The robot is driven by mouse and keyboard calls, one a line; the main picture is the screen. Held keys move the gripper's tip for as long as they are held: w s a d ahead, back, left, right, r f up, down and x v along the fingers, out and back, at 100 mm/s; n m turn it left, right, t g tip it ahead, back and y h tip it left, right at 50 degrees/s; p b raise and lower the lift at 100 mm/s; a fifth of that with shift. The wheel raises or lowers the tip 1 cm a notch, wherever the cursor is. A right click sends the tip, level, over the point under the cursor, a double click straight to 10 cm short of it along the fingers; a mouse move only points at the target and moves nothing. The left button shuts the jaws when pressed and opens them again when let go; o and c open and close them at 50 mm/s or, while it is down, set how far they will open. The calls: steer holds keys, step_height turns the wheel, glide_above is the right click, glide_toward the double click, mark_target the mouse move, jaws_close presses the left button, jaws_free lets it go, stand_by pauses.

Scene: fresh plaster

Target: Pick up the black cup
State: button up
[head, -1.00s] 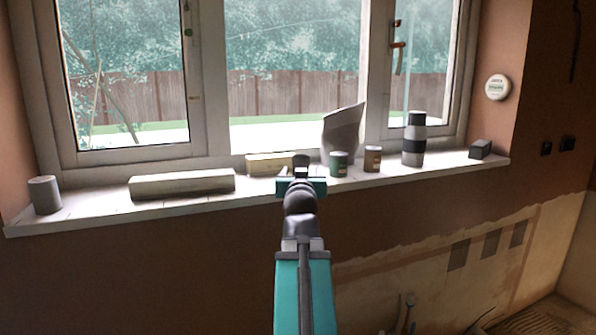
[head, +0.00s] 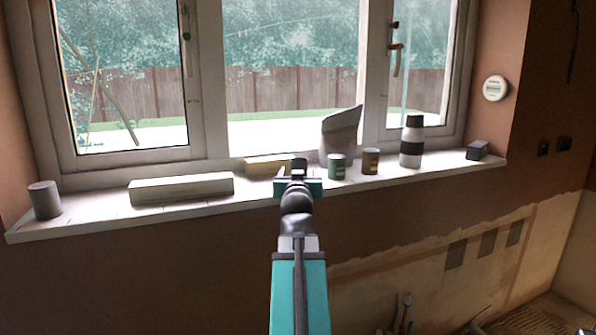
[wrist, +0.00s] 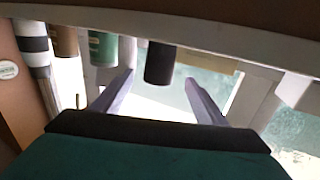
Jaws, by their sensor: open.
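The black cup (head: 299,163) stands on the white window sill, just beyond my gripper (head: 298,184) in the head view, which hides its lower part. In the wrist view, which looks upside down, the black cup (wrist: 160,63) hangs from the top between my two pale fingers. My gripper (wrist: 158,85) is open, with a finger to either side of the cup and a gap on both sides. I cannot tell how far the fingertips reach past it.
A green cup (head: 337,167) and a brown cup (head: 371,161) stand close on the right, then a striped bottle (head: 411,142). A grey angled vessel (head: 340,135) and a pale block (head: 266,167) sit behind. A long block (head: 181,189) lies left on the sill (head: 100,212).

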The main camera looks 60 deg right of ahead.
mark_target(299, 167)
steer(key=shift+w+d+r, duration=0.15)
steer(key=shift+w+d, duration=0.05)
steer(key=shift+d, duration=0.1)
steer(key=shift+d+p, duration=0.1)
steer(key=shift+p, duration=0.7)
steer(key=p, duration=0.2)
steer(key=d+p, duration=0.1)
steer(key=p, duration=0.1)
steer(key=shift+w+d+p, duration=0.1)
steer(key=shift+w+p, duration=0.2)
steer(key=shift+p, duration=0.1)
steer(key=d+p, duration=0.1)
steer(key=p, duration=0.6)
steer(key=shift+w, duration=0.4)
steer(key=shift+x, duration=1.4)
